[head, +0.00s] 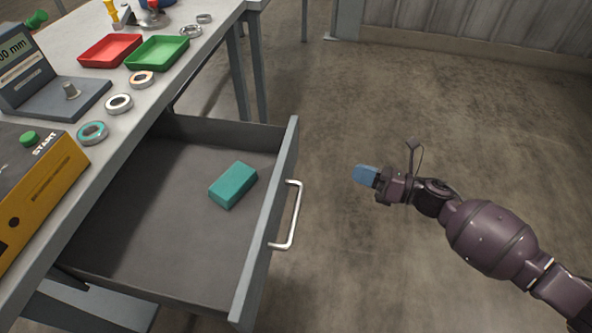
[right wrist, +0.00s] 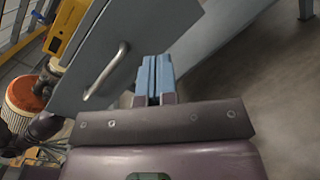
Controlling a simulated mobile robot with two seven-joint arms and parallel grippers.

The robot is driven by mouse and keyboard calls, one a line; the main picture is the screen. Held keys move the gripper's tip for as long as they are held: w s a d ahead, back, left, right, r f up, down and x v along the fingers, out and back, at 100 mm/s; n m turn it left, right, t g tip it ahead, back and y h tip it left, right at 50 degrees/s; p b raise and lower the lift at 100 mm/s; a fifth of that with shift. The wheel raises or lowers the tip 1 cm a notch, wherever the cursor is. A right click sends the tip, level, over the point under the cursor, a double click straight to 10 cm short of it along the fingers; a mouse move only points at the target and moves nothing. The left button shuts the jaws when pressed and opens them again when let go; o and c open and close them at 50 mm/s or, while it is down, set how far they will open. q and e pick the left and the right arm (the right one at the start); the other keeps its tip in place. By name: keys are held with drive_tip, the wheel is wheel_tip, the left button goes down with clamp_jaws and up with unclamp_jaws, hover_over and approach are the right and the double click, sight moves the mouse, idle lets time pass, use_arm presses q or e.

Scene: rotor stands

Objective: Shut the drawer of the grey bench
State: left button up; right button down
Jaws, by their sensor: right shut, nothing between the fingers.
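The drawer (head: 170,215) of the grey bench (head: 120,158) stands pulled out, with its inside open to view. Its front panel carries a silver bar handle (head: 293,215). A teal block (head: 233,185) lies inside the drawer. My right gripper (head: 364,175) is to the right of the drawer front, apart from the handle, with its blue fingers pointing left. In the right wrist view the blue fingers (right wrist: 155,78) are together and empty, and the handle (right wrist: 106,70) shows to their left. My left gripper is not seen in the head view.
On the bench top are a red tray (head: 110,50), a green tray (head: 157,52), several rings (head: 118,103), a grey gauge with a display (head: 62,95) and a yellow box with a green start button (head: 35,180). The floor (head: 400,100) right of the drawer is clear.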

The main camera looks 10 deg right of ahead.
drive_tip(key=s+a+f+n+g+y, duration=0.1)
drive_tip(key=s+n+g, duration=0.2)
drive_tip(key=n, duration=0.4)
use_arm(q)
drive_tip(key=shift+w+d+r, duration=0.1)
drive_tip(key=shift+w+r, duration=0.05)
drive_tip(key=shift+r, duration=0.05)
use_arm(e)
drive_tip(key=n, duration=0.2)
approach(288, 177)
drive_tip(key=shift+g+y, duration=0.3)
drive_tip(key=shift+y, duration=0.1)
drive_tip(key=x, duration=0.7)
drive_tip(key=shift+w+a+f, duration=0.1)
drive_tip(key=shift+w+a, duration=0.1)
drive_tip(key=shift+w, duration=0.1)
